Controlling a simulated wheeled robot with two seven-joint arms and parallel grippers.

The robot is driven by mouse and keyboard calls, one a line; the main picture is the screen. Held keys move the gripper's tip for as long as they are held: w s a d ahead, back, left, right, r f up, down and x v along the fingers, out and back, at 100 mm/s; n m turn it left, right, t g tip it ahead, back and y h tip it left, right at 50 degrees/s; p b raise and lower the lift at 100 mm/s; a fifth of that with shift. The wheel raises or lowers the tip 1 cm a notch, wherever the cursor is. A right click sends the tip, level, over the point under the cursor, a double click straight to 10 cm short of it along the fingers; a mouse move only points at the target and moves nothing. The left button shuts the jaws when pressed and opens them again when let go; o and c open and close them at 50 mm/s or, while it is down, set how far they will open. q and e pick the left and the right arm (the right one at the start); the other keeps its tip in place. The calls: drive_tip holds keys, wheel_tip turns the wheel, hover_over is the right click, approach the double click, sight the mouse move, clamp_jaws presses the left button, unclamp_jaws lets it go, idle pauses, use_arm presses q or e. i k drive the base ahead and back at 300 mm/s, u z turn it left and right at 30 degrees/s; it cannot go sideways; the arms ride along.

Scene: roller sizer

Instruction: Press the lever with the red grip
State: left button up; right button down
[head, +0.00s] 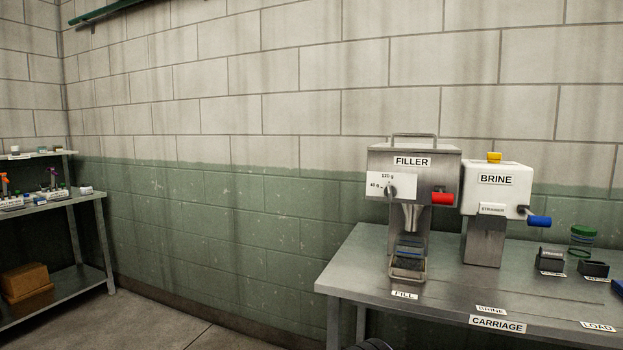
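The lever with the red grip (443,198) sticks out on the right side of the steel machine labelled FILLER (409,160). The filler stands on the steel table at the right of the head view. Its red grip sits close beside the white BRINE machine. Below the filler's spout is a small metal holder (407,267) behind the FILL label. Neither of my grippers shows in the head view.
The white BRINE machine (497,180) has a lever with a blue grip (539,221). A shelf unit (62,200) stands at far left. Open floor lies between.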

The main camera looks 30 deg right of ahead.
sight(439, 197)
drive_tip(key=u, duration=1.3)
drive_tip(key=i, duration=0.7)
drive_tip(key=z, duration=2.55)
